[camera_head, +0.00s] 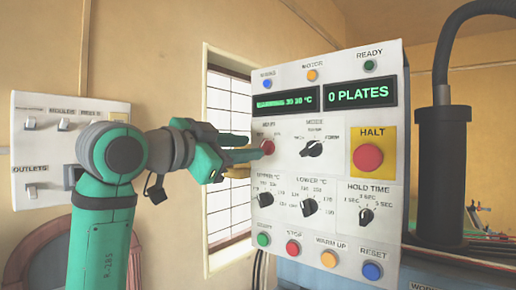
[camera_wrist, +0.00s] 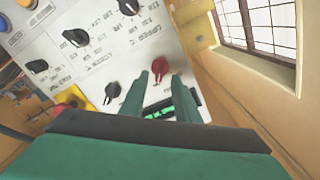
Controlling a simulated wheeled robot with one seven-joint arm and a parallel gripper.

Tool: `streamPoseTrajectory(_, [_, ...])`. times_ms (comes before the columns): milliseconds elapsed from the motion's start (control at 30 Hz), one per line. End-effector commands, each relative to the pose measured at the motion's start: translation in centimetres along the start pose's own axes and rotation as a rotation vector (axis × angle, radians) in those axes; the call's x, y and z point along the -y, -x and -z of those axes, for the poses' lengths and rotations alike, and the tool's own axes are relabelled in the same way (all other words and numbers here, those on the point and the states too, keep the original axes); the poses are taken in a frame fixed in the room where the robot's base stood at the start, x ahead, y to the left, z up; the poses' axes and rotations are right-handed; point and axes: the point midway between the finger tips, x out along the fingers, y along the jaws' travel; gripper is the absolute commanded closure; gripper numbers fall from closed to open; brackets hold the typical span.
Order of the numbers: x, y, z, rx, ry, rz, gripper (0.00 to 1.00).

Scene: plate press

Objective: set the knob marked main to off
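The red knob (camera_head: 268,147) sits at the left of the white control panel (camera_head: 335,180), below the green displays. The small lettering around it is too blurred to read surely, and its pointing direction is unclear. In the wrist view the same red knob (camera_wrist: 159,66) shows between and just beyond the fingertips. My gripper (camera_head: 248,150) reaches in from the left, close to the knob. The wrist view shows its two green fingers (camera_wrist: 160,76) apart, with the knob at the gap. I cannot tell whether a finger touches it.
A black mode knob (camera_head: 312,148) is just right of the red knob. A red HALT button (camera_head: 368,157) on yellow is further right. More dials and a row of buttons lie below. A switch box (camera_head: 60,140) hangs on the left wall.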

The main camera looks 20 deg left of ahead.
Motion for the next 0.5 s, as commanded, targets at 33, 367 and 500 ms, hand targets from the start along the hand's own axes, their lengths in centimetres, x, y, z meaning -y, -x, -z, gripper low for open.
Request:
streamPoseTrajectory(33, [-0.1,-0.9,0.0,0.0,0.001,-0.003,0.71])
streamPoseTrajectory(367, [0.0,-4.1,0.0,0.0,0.0,0.0,0.71])
streamPoseTrajectory(500, [-0.2,-4.5,0.1,-0.002,0.0,-0.003,0.71])
